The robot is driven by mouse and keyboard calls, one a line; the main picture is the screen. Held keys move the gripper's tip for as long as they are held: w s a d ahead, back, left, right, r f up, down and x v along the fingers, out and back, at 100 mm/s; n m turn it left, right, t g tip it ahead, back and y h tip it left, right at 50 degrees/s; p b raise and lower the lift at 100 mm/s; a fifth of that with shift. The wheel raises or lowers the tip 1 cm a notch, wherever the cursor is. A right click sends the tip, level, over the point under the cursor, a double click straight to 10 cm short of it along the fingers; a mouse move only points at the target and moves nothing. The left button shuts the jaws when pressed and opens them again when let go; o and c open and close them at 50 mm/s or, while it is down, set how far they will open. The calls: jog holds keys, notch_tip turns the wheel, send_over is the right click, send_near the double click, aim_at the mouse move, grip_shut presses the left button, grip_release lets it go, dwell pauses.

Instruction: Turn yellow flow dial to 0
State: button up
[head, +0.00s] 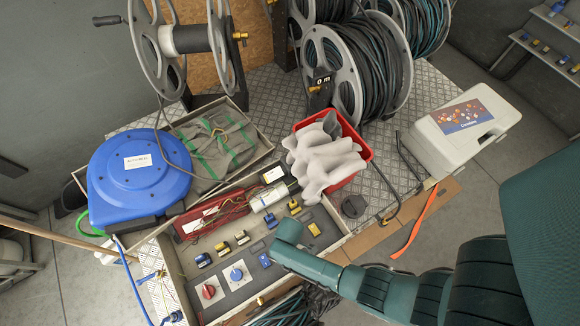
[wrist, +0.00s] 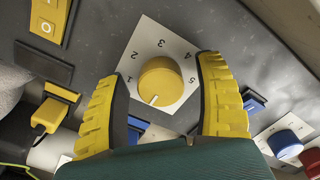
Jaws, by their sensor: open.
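The yellow flow dial (wrist: 162,80) sits on a white plate (wrist: 150,35) marked 1 to 5 in the wrist view. Its pale pointer line points down and slightly left, below the 1. I cannot see a 0; the lower part of the plate is partly covered by my gripper. My gripper (wrist: 160,76) is open, with one yellow ribbed finger on each side of the dial. Both fingers look apart from the knob. In the head view my arm's end (head: 287,236) hangs over the control panel (head: 240,292) and hides the yellow dial.
A blue dial (head: 236,274) and a red dial (head: 208,291) stand left of my arm's end. Yellow and blue switches (head: 241,237) line the panel. A red crate with grey gloves (head: 325,155) stands behind. A yellow plug (wrist: 50,115) is beside the left finger.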

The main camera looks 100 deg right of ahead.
notch_tip(320, 180, up, 12)
dwell(0.4)
dwell(0.4)
